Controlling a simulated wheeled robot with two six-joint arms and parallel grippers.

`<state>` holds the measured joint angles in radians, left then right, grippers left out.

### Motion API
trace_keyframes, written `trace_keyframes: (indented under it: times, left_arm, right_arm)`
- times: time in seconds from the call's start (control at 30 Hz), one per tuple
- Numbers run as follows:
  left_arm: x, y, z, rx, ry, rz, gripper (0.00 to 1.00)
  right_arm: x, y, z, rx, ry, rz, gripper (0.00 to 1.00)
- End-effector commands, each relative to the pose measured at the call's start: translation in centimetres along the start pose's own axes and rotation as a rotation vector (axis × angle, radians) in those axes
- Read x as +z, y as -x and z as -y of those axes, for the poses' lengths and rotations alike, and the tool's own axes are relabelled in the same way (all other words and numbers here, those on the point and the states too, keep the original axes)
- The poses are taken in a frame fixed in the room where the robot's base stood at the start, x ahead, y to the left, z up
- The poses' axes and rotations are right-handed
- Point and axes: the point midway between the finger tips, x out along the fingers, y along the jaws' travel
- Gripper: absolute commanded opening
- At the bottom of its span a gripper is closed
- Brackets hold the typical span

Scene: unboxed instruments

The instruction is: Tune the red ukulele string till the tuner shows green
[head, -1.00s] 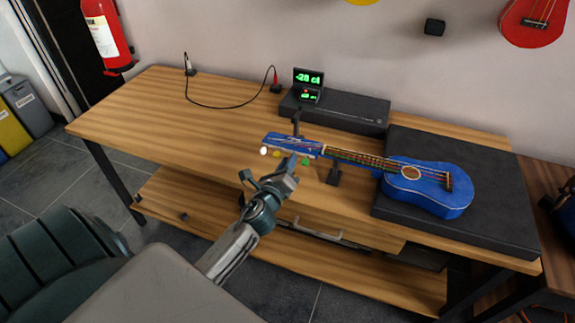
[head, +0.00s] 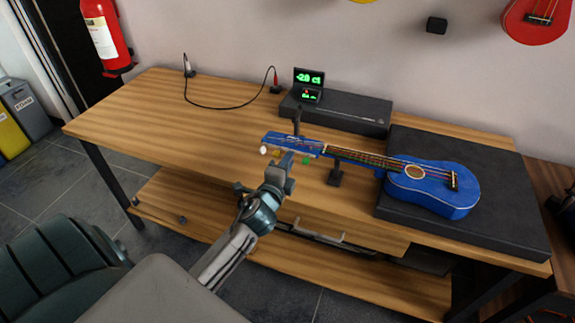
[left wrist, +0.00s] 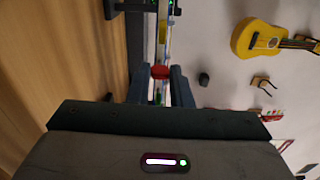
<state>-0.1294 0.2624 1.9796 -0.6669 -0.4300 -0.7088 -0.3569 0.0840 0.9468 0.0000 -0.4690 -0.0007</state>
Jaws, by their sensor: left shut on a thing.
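A blue ukulele (head: 432,190) lies with its body on a black mat and its neck pointing left. Its headstock (head: 292,143) has white (head: 263,150) and green (head: 305,160) pegs at the near edge. My left gripper (head: 285,164) is at that edge. In the left wrist view, it is shut on the red peg (left wrist: 160,72), between its two fingers; the head view hides this peg. The tuner (head: 309,78) behind the headstock shows green digits, apparently -2.0 ct, small and blurred. My right gripper is not in view.
The ukulele's neck rests on a dark stand (head: 336,176). A black flat box (head: 350,115) lies behind it at the wall. A cable (head: 228,106) runs across the table's back left. The left part of the wooden table (head: 150,115) is clear.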

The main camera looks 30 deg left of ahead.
Motion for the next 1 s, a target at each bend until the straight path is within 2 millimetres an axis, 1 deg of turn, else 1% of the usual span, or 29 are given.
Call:
trace_keyframes:
  times: [0.1,0.3,0.73,0.77,0.8,1.0]
  left_arm:
    - [0.02,-0.01,-0.08,0.000,0.042,0.001,0.00]
    - [0.02,-0.01,-0.03,0.000,0.080,0.001,0.00]
    - [0.02,-0.01,0.00,0.000,0.087,0.001,0.00]
    - [0.02,-0.01,0.00,0.000,0.087,0.001,0.23]
    - [0.02,-0.01,0.00,0.000,0.087,0.001,0.28]
    - [0.02,0.00,-0.01,0.000,0.087,0.001,0.28]
  right_arm:
    - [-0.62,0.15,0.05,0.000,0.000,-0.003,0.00]
    - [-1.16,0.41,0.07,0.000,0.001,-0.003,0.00]
    - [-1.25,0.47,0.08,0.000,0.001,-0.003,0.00]
    - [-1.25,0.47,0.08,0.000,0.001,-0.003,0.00]
    - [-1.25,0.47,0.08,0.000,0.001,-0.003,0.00]
    - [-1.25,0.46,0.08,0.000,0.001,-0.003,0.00]
